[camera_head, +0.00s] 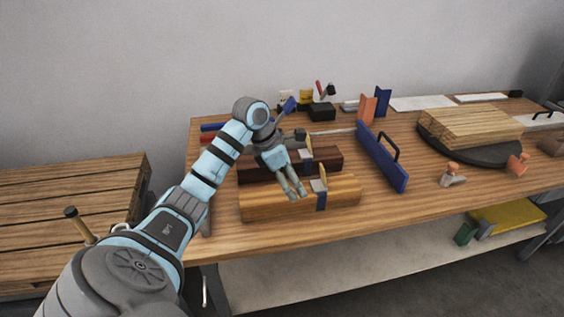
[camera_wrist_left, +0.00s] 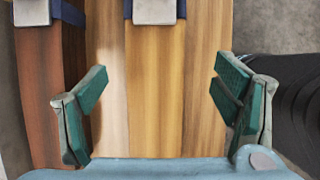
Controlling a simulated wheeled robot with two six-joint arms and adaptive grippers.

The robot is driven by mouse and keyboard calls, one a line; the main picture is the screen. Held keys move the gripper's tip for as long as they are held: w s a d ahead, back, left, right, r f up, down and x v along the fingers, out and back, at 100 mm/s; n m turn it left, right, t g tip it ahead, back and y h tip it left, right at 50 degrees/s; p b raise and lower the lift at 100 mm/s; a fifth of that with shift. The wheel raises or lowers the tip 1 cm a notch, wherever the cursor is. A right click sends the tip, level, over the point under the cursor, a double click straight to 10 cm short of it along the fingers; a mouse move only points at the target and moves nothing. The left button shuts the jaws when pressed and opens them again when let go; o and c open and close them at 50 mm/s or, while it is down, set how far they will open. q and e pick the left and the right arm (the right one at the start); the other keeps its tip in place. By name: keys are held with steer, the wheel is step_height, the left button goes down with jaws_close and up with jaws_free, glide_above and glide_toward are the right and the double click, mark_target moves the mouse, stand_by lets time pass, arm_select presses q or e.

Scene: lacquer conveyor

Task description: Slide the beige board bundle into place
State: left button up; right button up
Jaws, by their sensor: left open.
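The beige board bundle (camera_head: 270,203) lies along the front of the wooden workbench, with a dark blue strap and grey buckle around it. It fills the middle of the left wrist view (camera_wrist_left: 155,75), with its strap and buckle at the top. My left gripper (camera_head: 294,193) is over this bundle, just left of the strap. Its green fingers (camera_wrist_left: 160,110) are open, one toward each long side of the bundle, with nothing clamped between them. I cannot tell whether they touch it. My right gripper is not in view.
A dark brown strapped bundle (camera_head: 262,170) lies close behind the beige one. A blue plate with a black handle (camera_head: 380,155) stands to the right. Farther right, pale boards (camera_head: 470,125) rest on a black round stand (camera_head: 440,147). The bench's front edge (camera_head: 300,240) is near.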

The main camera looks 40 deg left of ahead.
mark_target(270, 194)
arm_select(q)
steer(key=x, duration=0.6)
steer(key=shift+w+a+f+b, duration=0.1)
steer(key=shift+w+b, duration=0.2)
steer(key=shift+w, duration=0.2)
steer(key=shift+f, duration=0.15)
steer(key=shift+s, duration=0.2)
steer(key=shift+c, duration=0.2)
steer(key=shift+w, duration=0.1)
jaws_close()
steer(key=shift+s+a, duration=0.8)
steer(key=shift+s, duration=0.3)
steer(key=shift+s+a, duration=0.8)
steer(key=shift+s, duration=0.3)
steer(key=shift+s+a, duration=0.45)
steer(key=shift+s, duration=0.2)
steer(key=shift+s+a, duration=0.4)
steer(key=shift+s, duration=0.25)
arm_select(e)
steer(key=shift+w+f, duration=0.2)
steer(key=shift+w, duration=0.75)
